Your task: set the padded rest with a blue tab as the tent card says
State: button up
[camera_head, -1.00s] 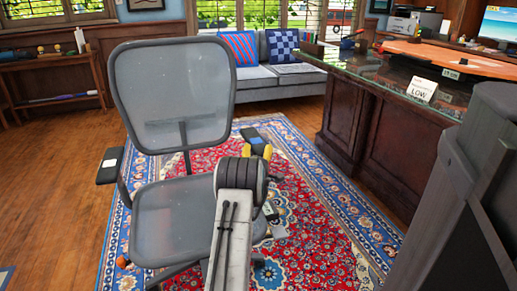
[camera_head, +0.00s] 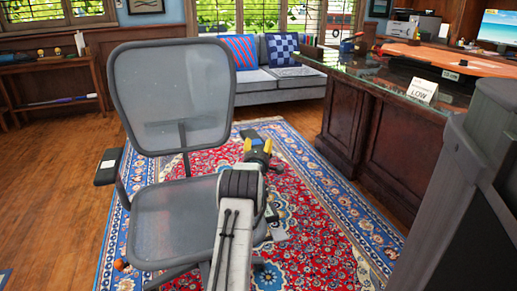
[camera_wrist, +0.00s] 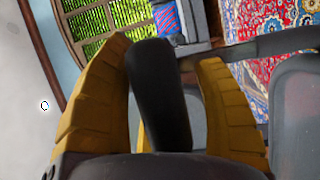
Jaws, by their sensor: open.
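The tent card (camera_head: 422,90) stands on the glass-topped desk and reads LOW in large letters; its smaller line is too small to read. A grey mesh office chair (camera_head: 170,92) stands on the rug. Its right armrest, a dark padded rest with a blue tab (camera_head: 249,133), is partly hidden behind my gripper (camera_head: 258,149). My yellow fingers are open close to that rest. In the wrist view a black pad (camera_wrist: 157,85) shows between the open fingers of my gripper (camera_wrist: 172,95); contact cannot be told, and no blue tab shows there.
The chair's other armrest (camera_head: 107,166) has a white tab. The wooden desk (camera_head: 375,130) stands at the right and a grey sofa (camera_head: 282,84) at the back. The patterned rug (camera_head: 310,230) is open between chair and desk.

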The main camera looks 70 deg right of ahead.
jog(key=shift+c, duration=0.3)
grip_shut()
jog(key=shift+f, duration=1.85)
jog(key=shift+o, duration=0.3)
grip_release()
jog(key=shift+f, duration=0.1)
jog(key=v, duration=1.2)
